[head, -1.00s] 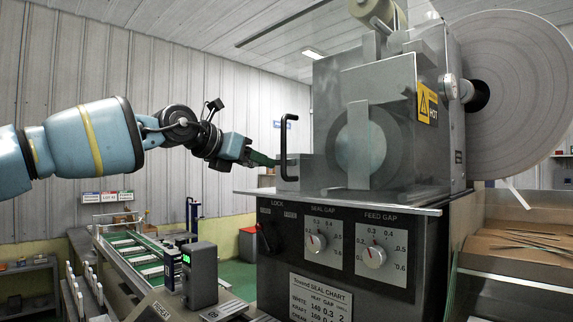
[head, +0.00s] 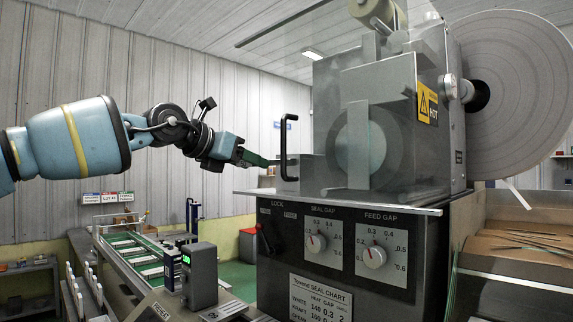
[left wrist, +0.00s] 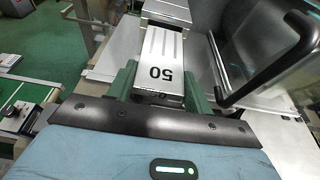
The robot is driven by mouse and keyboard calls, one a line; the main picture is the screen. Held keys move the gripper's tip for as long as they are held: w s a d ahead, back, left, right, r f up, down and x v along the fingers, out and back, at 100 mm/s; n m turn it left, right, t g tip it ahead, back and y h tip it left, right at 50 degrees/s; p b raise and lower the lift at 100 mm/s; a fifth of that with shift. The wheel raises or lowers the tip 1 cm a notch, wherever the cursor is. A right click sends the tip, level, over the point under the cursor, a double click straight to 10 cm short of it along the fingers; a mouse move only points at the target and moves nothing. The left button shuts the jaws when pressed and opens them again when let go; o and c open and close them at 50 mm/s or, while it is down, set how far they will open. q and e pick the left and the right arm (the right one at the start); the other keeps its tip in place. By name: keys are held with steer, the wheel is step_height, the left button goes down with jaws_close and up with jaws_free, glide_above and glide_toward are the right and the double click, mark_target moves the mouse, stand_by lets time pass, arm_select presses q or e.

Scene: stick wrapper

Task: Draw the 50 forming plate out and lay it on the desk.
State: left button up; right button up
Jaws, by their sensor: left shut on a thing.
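The 50 forming plate (left wrist: 163,58) is a pale metal plate with slots and a black "50", seen in the left wrist view. My left gripper (left wrist: 160,84) is shut on its near end, with a green finger on each side. The plate's far end reaches a metal block of the machine; I cannot tell whether it is still inside. In the head view my left gripper (head: 262,160) is left of the machine's grey housing, beside the black handle (head: 285,145). The plate is hardly visible there. The desk cannot be made out for certain. My right gripper is not in view.
The sealing machine (head: 340,240) with gap dials fills the centre and right. A large paper roll (head: 525,90) hangs at right. A green conveyor (head: 130,250) runs at lower left, beside a grey box with a green display (head: 200,272). The black handle stands close to my gripper.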

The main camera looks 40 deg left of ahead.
arm_select(q)
steer(key=s, duration=0.7)
steer(key=shift+s+a, duration=0.35)
stand_by(0.7)
